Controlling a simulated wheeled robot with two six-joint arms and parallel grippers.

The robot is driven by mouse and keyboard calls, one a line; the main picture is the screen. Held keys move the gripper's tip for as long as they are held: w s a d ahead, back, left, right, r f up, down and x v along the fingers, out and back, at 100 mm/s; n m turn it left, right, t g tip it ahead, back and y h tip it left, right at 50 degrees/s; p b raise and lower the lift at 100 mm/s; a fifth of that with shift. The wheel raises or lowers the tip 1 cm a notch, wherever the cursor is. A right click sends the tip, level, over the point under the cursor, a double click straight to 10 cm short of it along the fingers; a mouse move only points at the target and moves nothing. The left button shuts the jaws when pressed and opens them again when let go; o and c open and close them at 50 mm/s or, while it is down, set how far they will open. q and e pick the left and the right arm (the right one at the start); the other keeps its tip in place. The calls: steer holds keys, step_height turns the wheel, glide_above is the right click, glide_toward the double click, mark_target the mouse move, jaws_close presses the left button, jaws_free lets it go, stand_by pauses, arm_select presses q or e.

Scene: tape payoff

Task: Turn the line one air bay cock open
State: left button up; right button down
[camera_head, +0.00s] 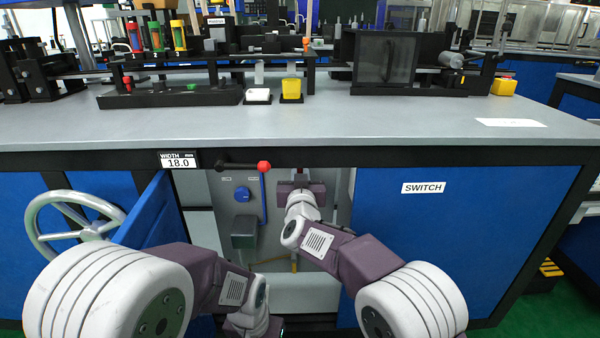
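My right gripper (300,188) reaches into the bay, right of the blue pipe. Its fingers point away and their opening is hidden. My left gripper (262,326) is low at the bottom edge, in front of the bay, mostly hidden by its own arm.
An open blue door (152,222) and a grey handwheel (78,226) stand left of the bay. A black lever with a red ball (264,167) sticks out under the bench edge. A blue panel labelled SWITCH (460,240) closes the right side. Machinery stands on the grey bench top (330,125).

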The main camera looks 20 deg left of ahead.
stand_by(0.9)
steer(key=shift+w+d+r+n+p, duration=0.1)
steer(key=shift+d+n+p, duration=0.25)
steer(key=shift+n+p, duration=1.35)
steer(key=shift+w+d+r+n+p, duration=0.1)
steer(key=shift+d+n+p, duration=0.45)
steer(key=shift+p, duration=2)
steer(key=shift+w+d+r+n+p, duration=0.15)
steer(key=shift+n+p, duration=1.2)
steer(key=shift+p, duration=0.8)
steer(key=shift+s, duration=0.1)
steer(key=c, duration=1.4)
jaws_free()
steer(key=b+v, duration=0.8)
steer(key=v, duration=0.1)
